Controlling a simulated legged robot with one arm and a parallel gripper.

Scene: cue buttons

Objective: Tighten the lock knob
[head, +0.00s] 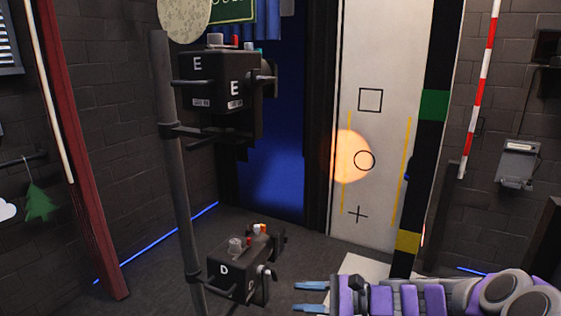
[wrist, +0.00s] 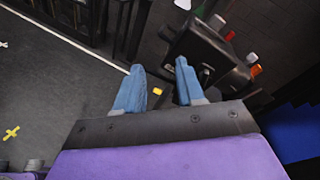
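My gripper (head: 312,298) is in the lower right of the head view, to the right of the lower black box (head: 232,283) marked D. Its two blue fingers are open and empty in the wrist view (wrist: 160,68). Box D has a grey lever-like knob (head: 268,273) on its right side. The upper black box (head: 218,82) marked E has a similar knob (head: 264,79). Which one is the lock knob I cannot tell. In the wrist view a black box (wrist: 203,52) with a small dark knob (wrist: 206,71) lies just beyond the right finger.
Both boxes are clamped on a grey upright pole (head: 172,150). Coloured buttons stand on top of them. A white panel (head: 378,100) with a square, circle and cross stands behind. A grey wall box (head: 518,165) hangs at the right. Open floor lies below my gripper.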

